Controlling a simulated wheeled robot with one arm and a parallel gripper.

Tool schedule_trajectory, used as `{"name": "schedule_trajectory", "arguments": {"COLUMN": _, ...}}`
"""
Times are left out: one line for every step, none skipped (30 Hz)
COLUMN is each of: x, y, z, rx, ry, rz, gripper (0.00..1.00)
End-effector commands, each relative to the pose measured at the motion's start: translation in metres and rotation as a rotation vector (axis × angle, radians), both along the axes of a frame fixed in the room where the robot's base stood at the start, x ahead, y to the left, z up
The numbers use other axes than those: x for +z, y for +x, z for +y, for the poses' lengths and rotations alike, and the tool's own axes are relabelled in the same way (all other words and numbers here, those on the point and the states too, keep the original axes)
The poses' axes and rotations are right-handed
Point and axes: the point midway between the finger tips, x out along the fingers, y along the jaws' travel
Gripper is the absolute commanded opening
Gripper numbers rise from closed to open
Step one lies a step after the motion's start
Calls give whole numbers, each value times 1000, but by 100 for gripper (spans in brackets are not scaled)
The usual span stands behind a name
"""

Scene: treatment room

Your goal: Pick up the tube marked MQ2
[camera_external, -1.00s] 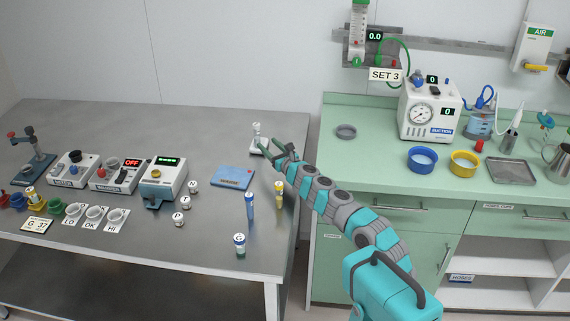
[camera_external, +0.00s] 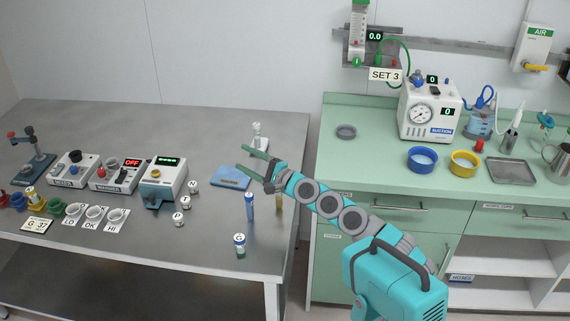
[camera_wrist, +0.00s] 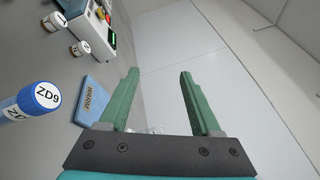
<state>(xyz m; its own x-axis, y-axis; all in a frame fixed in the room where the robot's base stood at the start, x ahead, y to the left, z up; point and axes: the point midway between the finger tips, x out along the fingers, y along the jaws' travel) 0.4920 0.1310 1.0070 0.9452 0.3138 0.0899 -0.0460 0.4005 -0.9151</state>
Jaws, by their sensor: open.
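No label reading MQ2 is legible. A blue-capped tube (camera_external: 250,206) stands on the grey table, just below my gripper in the external view; in the wrist view a blue cap (camera_wrist: 47,94) at the left reads ZD9. A yellowish tube (camera_external: 279,203) stands to its right, partly hidden by my arm.
A blue pad (camera_external: 231,178) lies left of the tubes. Several small white-topped vials, one by the device (camera_external: 193,187), stand further left. A white stand (camera_external: 259,138) is behind my gripper. A green counter (camera_external: 350,160) is at right.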

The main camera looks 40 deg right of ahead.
Motion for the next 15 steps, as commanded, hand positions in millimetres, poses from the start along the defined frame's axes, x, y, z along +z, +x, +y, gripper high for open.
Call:
{"name": "schedule_trajectory", "arguments": {"x": 8, "y": -20, "z": 12, "rx": 17, "ry": -140, "rz": -30, "gripper": 65}}
{"name": "schedule_trajectory", "arguments": {"x": 6, "y": -29, "z": 18, "rx": 25, "ry": -225, "rz": -41, "gripper": 65}}
{"name": "schedule_trajectory", "arguments": {"x": 5, "y": -42, "z": 22, "rx": 29, "ry": -338, "rz": -60, "gripper": 65}}
{"name": "schedule_trajectory", "arguments": {"x": 4, "y": -51, "z": 24, "rx": 30, "ry": -422, "rz": -75, "gripper": 65}}
{"name": "schedule_trajectory", "arguments": {"x": 2, "y": -60, "z": 26, "rx": 29, "ry": -507, "rz": -86, "gripper": 65}}
{"name": "schedule_trajectory", "arguments": {"x": -1, "y": -70, "z": 25, "rx": 24, "ry": -621, "rz": -99, "gripper": 65}}
{"name": "schedule_trajectory", "arguments": {"x": -2, "y": -78, "z": 23, "rx": 18, "ry": -703, "rz": -109, "gripper": 65}}
{"name": "schedule_trajectory", "arguments": {"x": -7, "y": -84, "z": 20, "rx": 12, "ry": -791, "rz": -116, "gripper": 65}}
{"name": "schedule_trajectory", "arguments": {"x": -19, "y": -90, "z": 15, "rx": 10, "ry": -921, "rz": -116, "gripper": 65}}
{"name": "schedule_trajectory", "arguments": {"x": -25, "y": -94, "z": 10, "rx": 2, "ry": -1016, "rz": -117, "gripper": 65}}
{"name": "schedule_trajectory", "arguments": {"x": -31, "y": -98, "z": 4, "rx": -6, "ry": -1110, "rz": -116, "gripper": 65}}
{"name": "schedule_trajectory", "arguments": {"x": -38, "y": -103, "z": -6, "rx": -16, "ry": -1229, "rz": -110, "gripper": 65}}
{"name": "schedule_trajectory", "arguments": {"x": -43, "y": -106, "z": -14, "rx": -25, "ry": -1312, "rz": -106, "gripper": 65}}
{"name": "schedule_trajectory", "arguments": {"x": -46, "y": -109, "z": -22, "rx": -36, "ry": -1387, "rz": -104, "gripper": 65}}
{"name": "schedule_trajectory", "arguments": {"x": -53, "y": -112, "z": -32, "rx": -43, "ry": -1483, "rz": -92, "gripper": 65}}
